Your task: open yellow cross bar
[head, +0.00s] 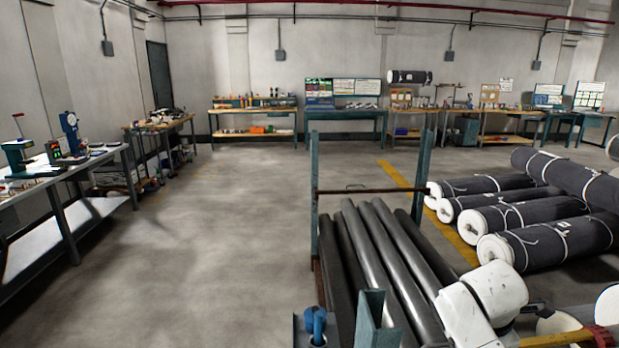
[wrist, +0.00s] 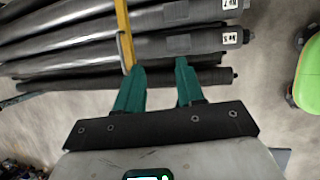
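The yellow cross bar (head: 556,339) shows at the bottom right of the head view, with a red end piece, partly cut off by the frame edge. In the wrist view the yellow bar (wrist: 124,32) runs down from the top edge across dark rolls to the tip of the left finger. My gripper (wrist: 158,78) is open, its two teal fingers apart. The left fingertip overlaps the bar's lower end in the picture; I cannot tell whether they touch. Nothing clearly sits between the fingers. In the head view my white arm hides the gripper.
Long dark grey rolls (head: 378,248) lie in a rack with teal posts (head: 314,195) and a dark rear bar (head: 372,190). Thick wrapped rolls (head: 550,244) are stacked at the right. A workbench (head: 60,180) stands at the left. The floor between is clear.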

